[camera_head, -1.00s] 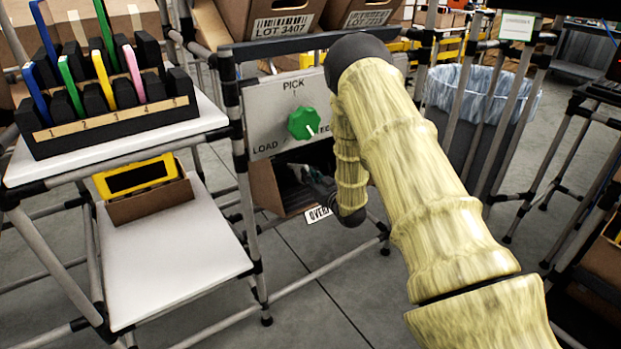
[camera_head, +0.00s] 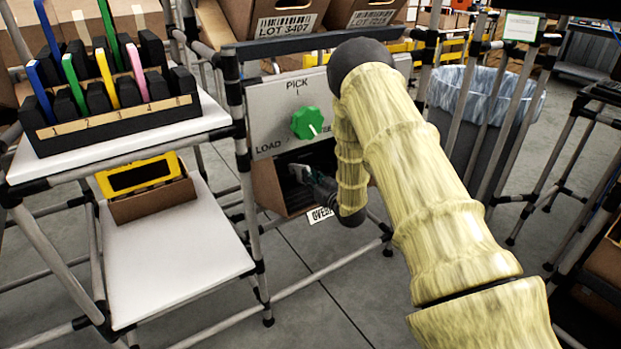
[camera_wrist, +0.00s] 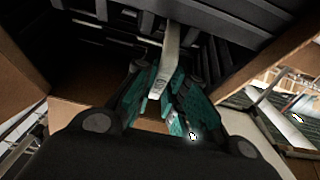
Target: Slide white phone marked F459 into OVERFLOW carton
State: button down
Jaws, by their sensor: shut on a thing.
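The OVERFLOW carton (camera_head: 266,186) is a tilted brown carton below the grey dial panel, with its label (camera_head: 319,214) partly hidden by my arm. My gripper (camera_head: 309,178) is at the carton's mouth. In the wrist view, my gripper (camera_wrist: 160,92) has its teal fingers shut on a slim white phone (camera_wrist: 172,55). The phone's far end points in among dark ribbed dividers (camera_wrist: 110,30) inside the carton. No F459 marking can be read. I cannot tell whether the phone touches a divider.
A green dial (camera_head: 306,123) sits on the panel just above the carton mouth. Brown cardboard walls (camera_wrist: 20,65) flank the opening. A lined bin (camera_head: 480,115) stands at right.

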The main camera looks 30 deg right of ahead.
jog(key=shift+w+f, duration=0.35)
jog(key=shift+w, duration=0.4)
dwell(1.3)
dwell(0.5)
jog(key=c, duration=1.4)
grip_release()
jog(key=shift+s, duration=0.1)
jog(key=shift+s+r+p, duration=0.5)
jog(key=shift+s, duration=0.25)
jog(key=s+r+p, duration=0.1)
jog(key=s, duration=0.1)
jog(key=s+r+p, duration=0.1)
jog(key=s, duration=0.1)
jog(key=s+p, duration=0.2)
jog(key=shift+s+d+r, duration=0.25)
jog(key=shift+r, duration=0.15)
